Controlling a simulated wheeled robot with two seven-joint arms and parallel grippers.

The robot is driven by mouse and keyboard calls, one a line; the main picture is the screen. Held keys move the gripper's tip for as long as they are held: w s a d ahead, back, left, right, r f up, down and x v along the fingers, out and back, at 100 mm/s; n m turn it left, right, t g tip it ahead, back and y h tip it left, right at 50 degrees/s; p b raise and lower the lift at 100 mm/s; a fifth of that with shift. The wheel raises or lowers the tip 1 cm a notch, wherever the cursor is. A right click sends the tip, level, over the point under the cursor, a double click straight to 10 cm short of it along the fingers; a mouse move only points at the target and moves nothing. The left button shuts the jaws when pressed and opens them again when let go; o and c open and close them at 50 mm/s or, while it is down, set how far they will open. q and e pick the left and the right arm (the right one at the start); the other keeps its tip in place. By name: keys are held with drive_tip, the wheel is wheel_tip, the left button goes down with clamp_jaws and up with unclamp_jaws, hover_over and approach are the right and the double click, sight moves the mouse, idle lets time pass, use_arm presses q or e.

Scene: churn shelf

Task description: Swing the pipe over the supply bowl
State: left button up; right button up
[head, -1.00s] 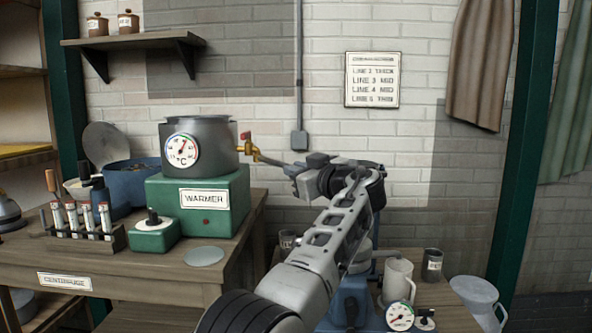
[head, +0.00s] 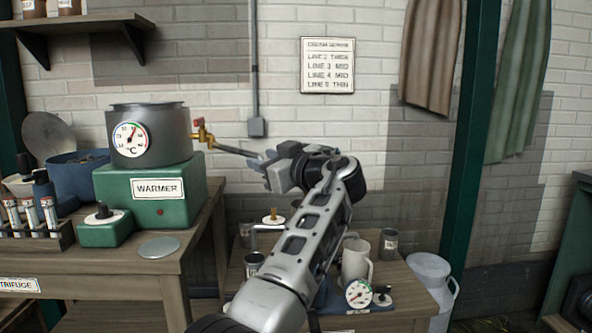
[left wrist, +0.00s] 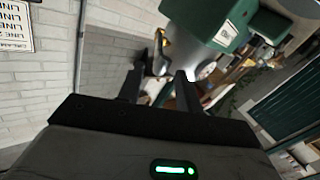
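The grey pipe (head: 235,151) runs right from the brass tap (head: 202,135) on the dark pot (head: 165,148) above the green warmer (head: 150,190). My left gripper (head: 266,168) is at the pipe's far end, which its fingers partly cover. In the left wrist view the two fingers (left wrist: 158,92) stand apart, with the brass tap (left wrist: 161,50) beyond them. I cannot tell whether the pipe lies between the fingers. No supply bowl can be clearly made out; my left arm covers much of the equipment on the lower table. My right gripper is out of view.
A white mug (head: 355,262), a dark tin (head: 389,243) and a dial gauge (head: 359,293) stand on the lower table right of my arm. A milk can (head: 430,280) stands beyond it. A flat disc (head: 159,247) lies on the left bench.

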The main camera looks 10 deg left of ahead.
use_arm(q)
drive_tip(key=v, duration=1)
drive_tip(key=shift+s+d, duration=0.15)
drive_tip(key=shift+s, duration=0.05)
